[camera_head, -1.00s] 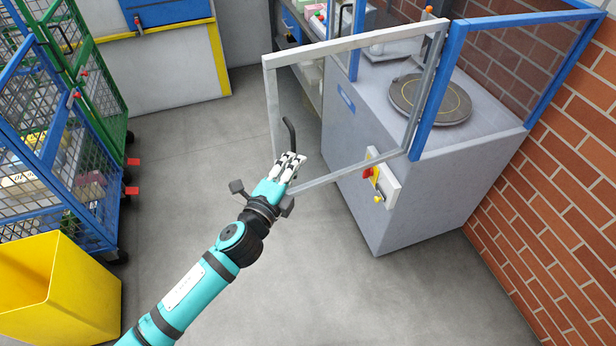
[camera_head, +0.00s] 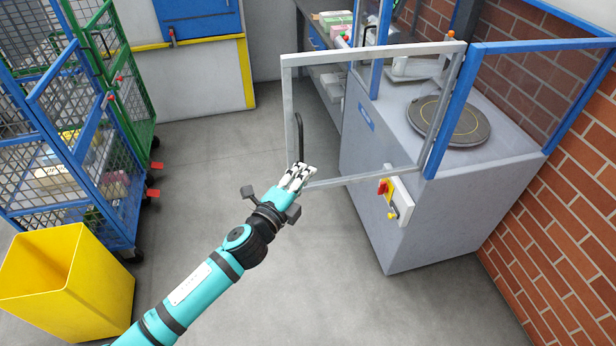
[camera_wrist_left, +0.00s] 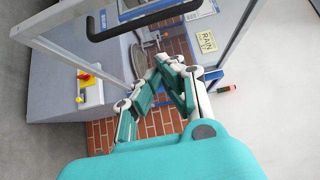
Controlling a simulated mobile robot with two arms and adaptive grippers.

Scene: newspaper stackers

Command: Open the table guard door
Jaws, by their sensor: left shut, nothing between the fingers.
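The table guard door (camera_head: 386,176) is a grey-framed clear panel. It stands swung out from the blue-framed guard (camera_head: 441,125) on the grey table, with its free edge to the left over the floor. A black bar handle (camera_head: 299,130) is on that free edge; it also shows at the top of the left wrist view (camera_wrist_left: 128,29). My left gripper (camera_head: 304,172) is shut and empty at the door's lower left corner, below the handle. Whether it touches the frame is unclear. My right gripper is not in view.
The grey table (camera_head: 410,235) carries a round turntable (camera_head: 449,121) and a red-yellow switch (camera_head: 387,188). A brick wall (camera_head: 540,245) is at right. A blue-green mesh cart (camera_head: 75,145) and yellow bin (camera_head: 70,285) stand at left. The floor between is clear.

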